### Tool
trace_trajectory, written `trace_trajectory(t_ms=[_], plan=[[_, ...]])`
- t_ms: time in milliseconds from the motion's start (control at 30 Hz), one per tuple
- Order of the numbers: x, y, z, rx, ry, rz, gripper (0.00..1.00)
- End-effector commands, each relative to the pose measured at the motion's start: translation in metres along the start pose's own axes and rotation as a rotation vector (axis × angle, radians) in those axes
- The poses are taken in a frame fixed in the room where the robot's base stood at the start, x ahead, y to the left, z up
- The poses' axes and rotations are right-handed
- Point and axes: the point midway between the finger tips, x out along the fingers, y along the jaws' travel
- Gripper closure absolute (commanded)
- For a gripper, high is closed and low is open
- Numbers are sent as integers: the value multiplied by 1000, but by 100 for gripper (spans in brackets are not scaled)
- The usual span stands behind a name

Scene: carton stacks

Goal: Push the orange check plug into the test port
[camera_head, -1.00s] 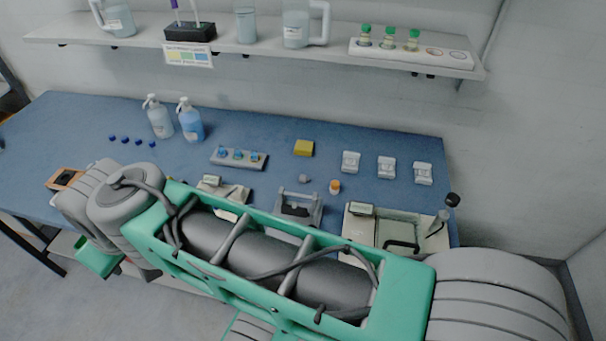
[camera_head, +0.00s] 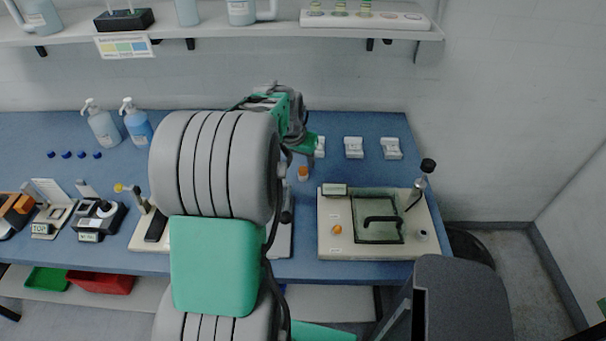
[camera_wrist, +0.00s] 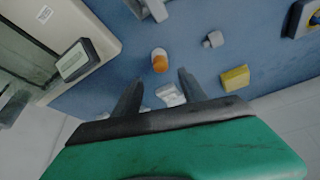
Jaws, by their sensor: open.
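The check plug (camera_head: 303,173), orange with a white part, stands on the blue bench left of a beige test station (camera_head: 325,247). In the wrist view the plug (camera_wrist: 159,62) lies just beyond my fingertips, roughly in line with the gap between them. My gripper (camera_wrist: 159,80) is open and empty; its fingers are apart from the plug. In the head view my arm hides the fingers. The station has a glass lid with a black handle and a small display. A dark round opening (camera_head: 422,235) on its right may be the test port; I cannot tell for sure.
White blocks (camera_head: 354,147) stand in a row at the back of the bench. A yellow block (camera_wrist: 235,78) and a small grey part (camera_wrist: 213,40) lie near the plug. A black-topped lever (camera_head: 427,167) rises at the station's back right. A shelf (camera_head: 275,27) overhangs behind.

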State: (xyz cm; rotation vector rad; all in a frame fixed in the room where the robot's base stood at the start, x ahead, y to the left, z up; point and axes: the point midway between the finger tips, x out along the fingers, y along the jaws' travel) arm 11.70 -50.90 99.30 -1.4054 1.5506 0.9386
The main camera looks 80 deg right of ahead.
Motion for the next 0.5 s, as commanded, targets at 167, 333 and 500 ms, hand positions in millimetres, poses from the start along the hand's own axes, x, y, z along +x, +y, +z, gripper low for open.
trace_trajectory(t_ms=[167,333,500], plan=[[22,-1,0,-3,-5,0,50],[54,-1,0,-3,-4,-1,50],[63,-1,-1,-4,1,-2,50]])
